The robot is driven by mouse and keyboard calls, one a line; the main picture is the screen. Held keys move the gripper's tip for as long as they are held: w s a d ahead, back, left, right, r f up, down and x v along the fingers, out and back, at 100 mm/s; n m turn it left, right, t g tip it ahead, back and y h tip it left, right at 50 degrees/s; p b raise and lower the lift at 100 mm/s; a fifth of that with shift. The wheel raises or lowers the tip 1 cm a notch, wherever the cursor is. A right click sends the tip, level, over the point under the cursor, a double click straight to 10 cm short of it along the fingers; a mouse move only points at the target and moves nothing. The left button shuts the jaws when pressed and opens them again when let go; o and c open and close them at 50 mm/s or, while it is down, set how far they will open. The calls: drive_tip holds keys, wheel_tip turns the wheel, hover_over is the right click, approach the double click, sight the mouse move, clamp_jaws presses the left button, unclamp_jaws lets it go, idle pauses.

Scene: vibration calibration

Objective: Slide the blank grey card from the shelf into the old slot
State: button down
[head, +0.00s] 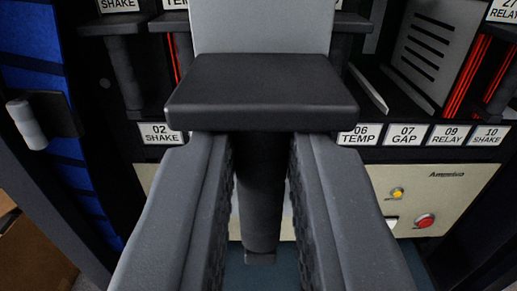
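A plain grey card (262,24) stands at the top centre, close in front of me, with a black block (262,88) at its near edge. A dark round handle (262,185) runs down from the block. The two fingers of my gripper (262,150) are on either side of the handle. The card and gripper hide the middle of the rack, including the slots between labels 02 SHAKE (160,134) and 06 TEMP (359,134). I cannot tell which slot is the old one.
A grey vented panel (432,50) stands at upper right. A cream panel (440,195) below has a red button (425,220). A blue-striped side (30,45) is at left.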

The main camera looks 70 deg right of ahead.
drive_tip(key=shift+d, duration=0.1)
drive_tip(key=shift+p+x, duration=0.3)
drive_tip(key=shift+x, duration=1.55)
drive_tip(key=shift+d, duration=0.1)
drive_tip(key=shift+f+p+x, duration=0.2)
drive_tip(key=shift+p+x, duration=0.35)
drive_tip(key=shift+x, duration=3.45)
drive_tip(key=shift+w+d+p, duration=0.2)
drive_tip(key=shift+d+p, duration=0.1)
drive_tip(key=shift+d, duration=0.05)
drive_tip(key=shift+d+r, duration=0.1)
